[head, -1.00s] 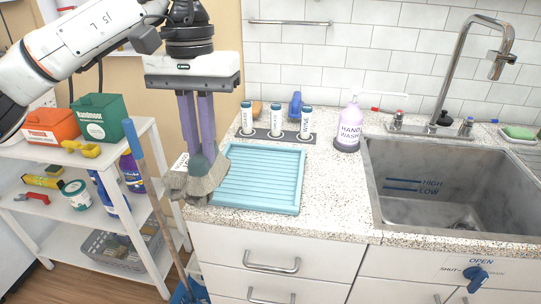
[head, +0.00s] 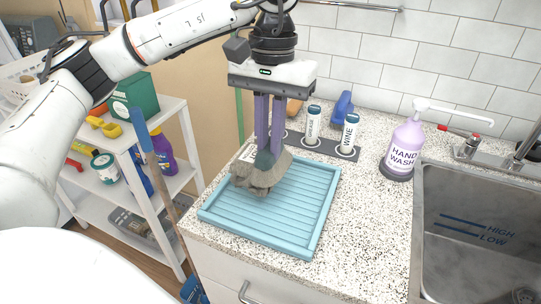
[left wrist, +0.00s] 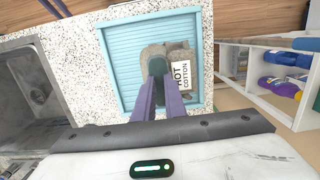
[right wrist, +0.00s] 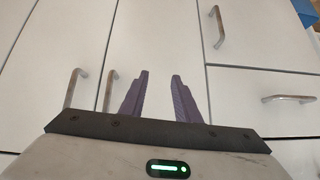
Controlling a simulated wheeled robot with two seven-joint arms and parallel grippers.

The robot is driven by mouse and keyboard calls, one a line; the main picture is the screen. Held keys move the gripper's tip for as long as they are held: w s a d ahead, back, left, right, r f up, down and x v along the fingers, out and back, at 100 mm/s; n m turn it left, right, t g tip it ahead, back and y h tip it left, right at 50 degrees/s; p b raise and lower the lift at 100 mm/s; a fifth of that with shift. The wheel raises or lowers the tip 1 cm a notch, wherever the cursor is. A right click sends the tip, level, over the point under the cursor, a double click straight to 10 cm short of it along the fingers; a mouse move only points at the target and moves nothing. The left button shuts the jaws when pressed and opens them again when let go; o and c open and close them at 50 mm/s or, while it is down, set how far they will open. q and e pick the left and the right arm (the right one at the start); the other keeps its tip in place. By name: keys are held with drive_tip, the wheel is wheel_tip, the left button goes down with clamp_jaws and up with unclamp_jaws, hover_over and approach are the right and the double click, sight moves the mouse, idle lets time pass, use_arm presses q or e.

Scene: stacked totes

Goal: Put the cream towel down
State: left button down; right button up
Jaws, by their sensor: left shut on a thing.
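The cream towel, a crumpled grey-beige cloth (head: 258,178), hangs bunched from my left gripper (head: 264,156). The gripper is shut on it and points down. The towel is over the left back part of the blue ribbed tray (head: 322,222); I cannot tell whether it touches the tray. In the left wrist view the towel (left wrist: 152,56) lies inside the outline of the tray (left wrist: 117,60), with a white label reading "HOT COTTON" (left wrist: 181,76) beside the fingers. My right gripper (right wrist: 158,85) is open and empty, in front of white cabinet doors.
Labelled bottles (head: 312,124) stand in a rack behind the tray. A shelf unit (head: 180,185) and a blue-topped handle (head: 143,137) are left of the counter. Speckled counter (head: 370,220) is bare right of the tray.

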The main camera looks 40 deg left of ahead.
sight(259, 172)
use_arm(q)
drive_tip(key=shift+f, duration=1.65)
drive_tip(key=shift+f, duration=0.2)
drive_tip(key=c, duration=1.8)
unclamp_jaws()
drive_tip(key=shift+r, duration=0.1)
